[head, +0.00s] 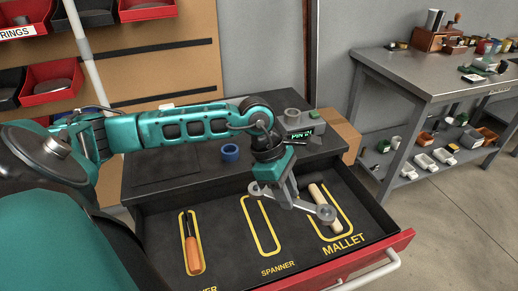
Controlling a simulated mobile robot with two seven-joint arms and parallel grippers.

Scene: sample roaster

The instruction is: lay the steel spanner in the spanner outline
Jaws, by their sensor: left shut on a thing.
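My left gripper (287,196) is shut on the steel spanner (308,207) and holds it over the open drawer. The spanner lies crosswise, one end near the top of the yellow spanner outline (275,246) and the other end over the mallet. The spanner outline is empty and sits in the middle of the drawer's dark liner. Whether the spanner touches anything below it, I cannot tell. My right gripper is not in view.
The drawer (390,248) has a red front. An orange-handled screwdriver (191,252) lies in the left outline, and a mallet (326,211) lies in the right one. Blue tape (230,152) and a device with a green display (300,130) stand on the top behind.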

